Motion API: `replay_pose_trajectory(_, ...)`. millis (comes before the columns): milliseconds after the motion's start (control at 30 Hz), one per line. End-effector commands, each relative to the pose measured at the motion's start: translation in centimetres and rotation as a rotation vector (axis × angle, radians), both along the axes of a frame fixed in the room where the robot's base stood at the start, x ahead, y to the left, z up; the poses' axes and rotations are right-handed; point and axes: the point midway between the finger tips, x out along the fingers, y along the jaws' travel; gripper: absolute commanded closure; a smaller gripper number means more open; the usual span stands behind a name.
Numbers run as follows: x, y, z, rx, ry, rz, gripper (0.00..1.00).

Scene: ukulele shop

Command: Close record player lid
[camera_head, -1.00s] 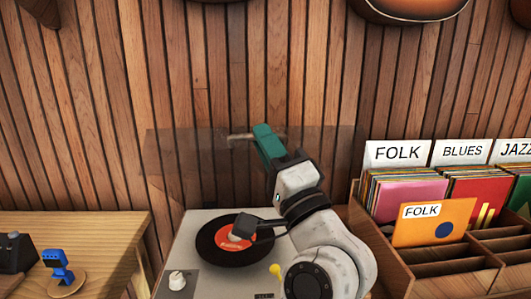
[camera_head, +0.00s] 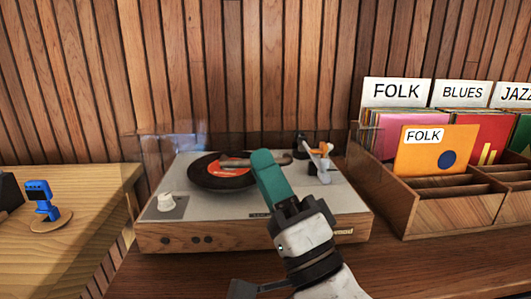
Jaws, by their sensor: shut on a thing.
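The record player (camera_head: 290,228) has a wooden base and a grey top, with a black record (camera_head: 207,180) with a red label. Its see-through lid (camera_head: 170,150) is faint; its left part shows best. It appears tilted above the deck, and I cannot tell its exact angle. My gripper (camera_head: 268,164), with teal fingers, reaches in from the front. The fingers and arm hide part of the deck.
A wooden crate (camera_head: 455,212) of records with FOLK and BLUES signs stands close on the right. A tonearm (camera_head: 321,160) shows on the deck. A wooden table (camera_head: 85,215) with a blue figure (camera_head: 41,200) is at left.

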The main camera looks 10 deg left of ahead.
Motion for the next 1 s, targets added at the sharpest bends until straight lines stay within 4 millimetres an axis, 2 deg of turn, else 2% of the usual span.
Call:
replay_pose_trajectory(33, 0.5, 0.0, -1.9, -0.014, 0.022, -0.001, 1.00)
replay_pose_trajectory(133, 0.3, 0.0, -2.6, -0.015, 0.022, -0.001, 1.00)
replay_pose_trajectory(667, 0.2, -0.2, -3.2, -0.016, 0.021, -0.005, 1.00)
replay_pose_trajectory(700, 0.2, -0.2, -3.2, -0.016, 0.021, -0.005, 0.86)
replay_pose_trajectory(767, 0.2, -0.2, -3.2, -0.015, 0.021, -0.005, 0.80)
replay_pose_trajectory(1000, 0.1, -0.3, -3.2, -0.014, 0.019, -0.006, 0.78)
